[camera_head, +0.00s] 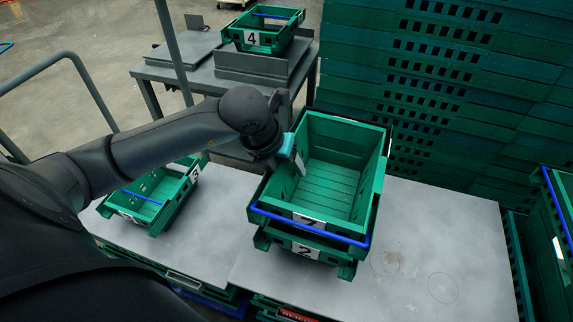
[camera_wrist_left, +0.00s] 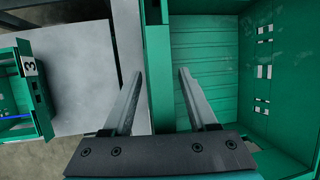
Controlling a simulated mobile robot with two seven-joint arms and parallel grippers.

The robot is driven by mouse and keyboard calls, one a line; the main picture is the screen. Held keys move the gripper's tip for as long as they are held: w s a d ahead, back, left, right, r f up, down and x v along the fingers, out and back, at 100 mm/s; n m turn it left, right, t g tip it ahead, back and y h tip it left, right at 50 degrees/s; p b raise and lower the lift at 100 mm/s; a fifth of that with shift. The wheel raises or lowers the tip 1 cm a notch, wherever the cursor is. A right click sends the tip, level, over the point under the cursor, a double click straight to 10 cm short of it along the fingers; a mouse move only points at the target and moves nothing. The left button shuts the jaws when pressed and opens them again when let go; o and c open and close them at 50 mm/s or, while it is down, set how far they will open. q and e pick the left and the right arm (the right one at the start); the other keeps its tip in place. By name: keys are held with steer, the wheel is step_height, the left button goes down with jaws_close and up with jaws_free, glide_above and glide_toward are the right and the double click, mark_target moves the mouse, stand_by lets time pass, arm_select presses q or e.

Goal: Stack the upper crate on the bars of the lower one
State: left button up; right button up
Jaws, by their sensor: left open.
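The green upper crate (camera_head: 334,172) sits on top of the green lower crate (camera_head: 303,249) on the grey table; it looks empty. A blue bar (camera_head: 310,228) runs across the upper crate's front end. Both front ends carry a white label, the lower reading 2. How the upper crate rests on the lower one's bars is hidden. My left gripper (camera_head: 291,157) is at the upper crate's left wall. In the left wrist view the open fingers (camera_wrist_left: 160,73) straddle that wall (camera_wrist_left: 159,90), one outside and one inside the crate. My right gripper is not in view.
A green crate labelled 3 (camera_head: 186,172) stands on the left table (camera_head: 212,215). Crate 4 (camera_head: 254,38) sits on a grey stand behind. Tall green crate stacks (camera_head: 435,80) rise behind the table. The table's right part (camera_head: 450,240) is clear.

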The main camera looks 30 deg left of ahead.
arm_select(q)
steer(key=shift+r, duration=0.1)
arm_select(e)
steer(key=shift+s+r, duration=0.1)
arm_select(q)
steer(key=shift+s+r, duration=0.15)
steer(key=shift+r, duration=0.25)
steer(key=d+p+v, duration=0.1)
steer(key=p+v, duration=0.1)
steer(key=v, duration=0.9)
steer(key=shift+a, duration=0.5)
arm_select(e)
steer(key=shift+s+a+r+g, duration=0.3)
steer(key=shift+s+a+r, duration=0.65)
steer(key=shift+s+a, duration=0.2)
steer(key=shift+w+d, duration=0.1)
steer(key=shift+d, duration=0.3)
arm_select(q)
steer(key=shift+s, duration=0.1)
